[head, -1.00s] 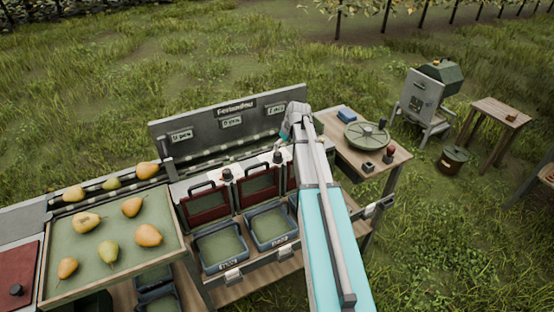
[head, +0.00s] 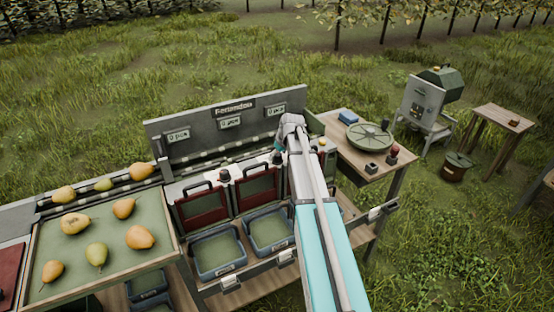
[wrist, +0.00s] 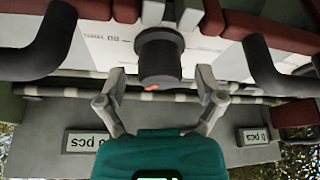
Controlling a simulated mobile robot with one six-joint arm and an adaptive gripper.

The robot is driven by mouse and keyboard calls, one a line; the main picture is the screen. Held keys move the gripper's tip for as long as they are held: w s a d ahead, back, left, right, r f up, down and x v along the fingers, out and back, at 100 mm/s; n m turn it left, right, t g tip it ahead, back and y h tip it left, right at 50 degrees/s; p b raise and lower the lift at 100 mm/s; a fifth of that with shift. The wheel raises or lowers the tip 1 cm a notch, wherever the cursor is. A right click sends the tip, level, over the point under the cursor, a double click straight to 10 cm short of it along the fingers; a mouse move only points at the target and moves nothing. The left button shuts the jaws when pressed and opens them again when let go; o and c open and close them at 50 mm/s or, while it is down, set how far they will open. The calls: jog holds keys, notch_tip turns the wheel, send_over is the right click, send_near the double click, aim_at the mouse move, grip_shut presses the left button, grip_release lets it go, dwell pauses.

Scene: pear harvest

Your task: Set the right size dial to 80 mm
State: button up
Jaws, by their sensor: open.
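A dark round dial knob (wrist: 160,60) with a small orange mark on its edge stands on a white scale plate (wrist: 112,45) in the wrist view. The plate's print is too small and partly hidden to read the setting. My gripper (wrist: 160,84) is open, with its two fingers spread around the dial's sides and no clear contact. The head view shows my gripper (head: 279,146) low over the sorting bench, close to a dark dial (head: 277,158). Another dial (head: 224,175) is farther left. My arm hides the bench's right end.
Dark carrying handles stand on both sides of the dial in the wrist view. A grey back panel (head: 190,150) with counter displays rises behind. Pears lie on the left tray (head: 60,262). A side table (head: 350,160) holds a round green scale pan (head: 370,135).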

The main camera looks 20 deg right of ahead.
jog(key=shift+w+f, duration=0.1)
jog(key=shift+f, duration=0.1)
jog(key=c, duration=1)
jog(key=shift+a, duration=0.2)
jog(key=shift+c, duration=0.7)
jog(key=shift+d, duration=0.15)
jog(key=shift+m, duration=0.4)
jog(key=m+h, duration=0.2)
jog(key=m, duration=0.2)
jog(key=shift+m, duration=0.4)
jog(key=m+h, duration=0.1)
jog(key=m, duration=0.2)
jog(key=m+g+h, duration=0.1)
jog(key=m, duration=0.2)
jog(key=shift+m, duration=0.3)
